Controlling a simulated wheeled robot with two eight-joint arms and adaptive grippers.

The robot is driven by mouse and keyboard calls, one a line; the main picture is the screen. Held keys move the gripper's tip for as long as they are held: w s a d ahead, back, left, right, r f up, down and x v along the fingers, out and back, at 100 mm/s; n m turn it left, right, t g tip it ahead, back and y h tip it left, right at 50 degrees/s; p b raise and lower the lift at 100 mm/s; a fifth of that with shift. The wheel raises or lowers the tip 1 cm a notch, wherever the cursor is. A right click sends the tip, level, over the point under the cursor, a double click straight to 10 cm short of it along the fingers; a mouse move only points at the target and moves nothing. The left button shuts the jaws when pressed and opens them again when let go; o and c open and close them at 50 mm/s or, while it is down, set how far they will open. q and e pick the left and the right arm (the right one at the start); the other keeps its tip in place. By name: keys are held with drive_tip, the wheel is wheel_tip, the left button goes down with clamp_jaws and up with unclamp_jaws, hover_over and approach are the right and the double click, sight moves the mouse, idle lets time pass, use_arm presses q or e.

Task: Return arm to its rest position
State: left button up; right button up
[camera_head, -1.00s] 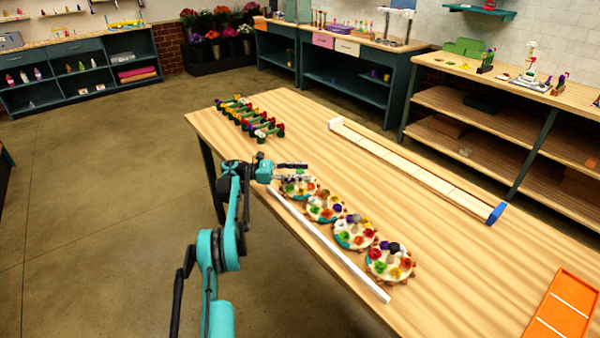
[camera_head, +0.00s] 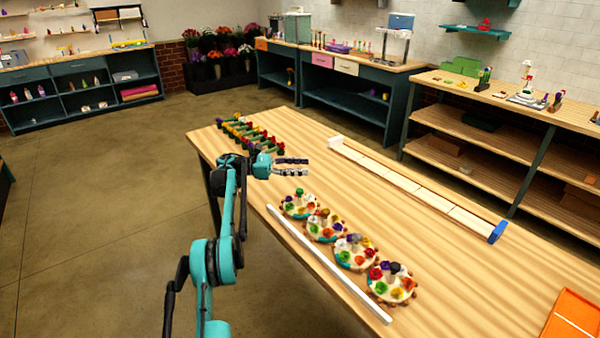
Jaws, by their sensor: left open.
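My left arm comes in from the lower left and bends over the near left edge of the wooden table (camera_head: 450,240). My left gripper (camera_head: 303,166) is open and empty, its fingers pointing right, above the table. It is between the row of small flower pieces (camera_head: 245,132) at the far left and the round bouquet bases (camera_head: 300,206). Several round bases with coloured flowers stand in a diagonal row, apart from the gripper. My right gripper is not in view.
A white bar (camera_head: 330,265) lies along the table's near edge. A long pale tray (camera_head: 415,190) with a blue end (camera_head: 497,232) lies along the far side. An orange tray (camera_head: 572,322) is at the lower right. Shelves (camera_head: 500,150) stand behind. The table's middle is clear.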

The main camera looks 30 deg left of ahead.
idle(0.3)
use_arm(q)
drive_tip(key=w+d+r+n+t+y, duration=0.1)
drive_tip(key=w+d+r+n+t, duration=0.2)
drive_tip(key=r, duration=0.4)
drive_tip(key=w+d+r+n+t+y, duration=0.1)
drive_tip(key=w+r+n+t, duration=0.1)
drive_tip(key=r+n+t, duration=0.3)
drive_tip(key=w+d+r+n+t+y, duration=0.1)
drive_tip(key=w+d+r+n+y, duration=0.15)
drive_tip(key=r, duration=0.55)
drive_tip(key=s+d+r+n+t+y, duration=0.1)
drive_tip(key=s+r+n+t+y, duration=0.25)
drive_tip(key=n, duration=0.55)
drive_tip(key=s+d+r+n+y, duration=0.1)
drive_tip(key=s+r+n+y, duration=0.1)
drive_tip(key=r+n+y, duration=0.4)
drive_tip(key=s+d+f+n+g, duration=0.4)
drive_tip(key=s+d+f+n, duration=0.2)
drive_tip(key=s+f, duration=0.7)
drive_tip(key=s+d+f+n+g+y, duration=0.1)
drive_tip(key=s+d+f+n+g, duration=0.4)
drive_tip(key=s+f+n, duration=0.4)
drive_tip(key=s+d+f+n+g, duration=0.5)
drive_tip(key=s+d+f+n, duration=0.2)
drive_tip(key=s+f, duration=1)
drive_tip(key=shift+s+d+f+y, duration=0.3)
drive_tip(key=shift+s+d, duration=0.1)
drive_tip(key=shift+s, duration=0.45)
drive_tip(key=shift+n, duration=0.25)
